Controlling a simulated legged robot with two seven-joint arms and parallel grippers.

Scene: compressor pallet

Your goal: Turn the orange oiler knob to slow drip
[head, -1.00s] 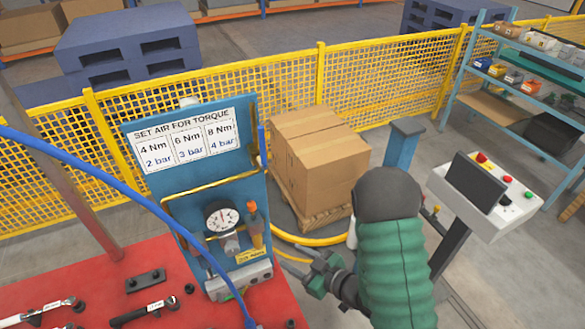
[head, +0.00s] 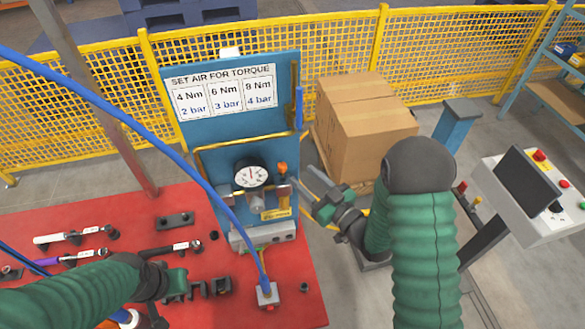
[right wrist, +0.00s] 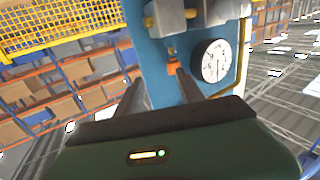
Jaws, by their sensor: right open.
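The orange oiler knob (head: 281,168) is a small upright knob on the blue panel (head: 235,123), just right of the round white gauge (head: 251,176). My right gripper (head: 304,178) is open and empty, just right of the knob, its fingers pointing left toward it. In the right wrist view the knob (right wrist: 172,67) appears beyond the fingertips, between the two fingers (right wrist: 160,88) but nearer one of them; contact cannot be told. My left gripper (head: 190,286) is low over the red table; its finger opening is unclear.
The red table (head: 185,215) carries several torque wrenches (head: 172,249) and small black parts. A blue hose (head: 150,138) crosses in front of the panel. A cardboard box (head: 365,125) stands behind my right gripper. A control console (head: 530,200) is at right.

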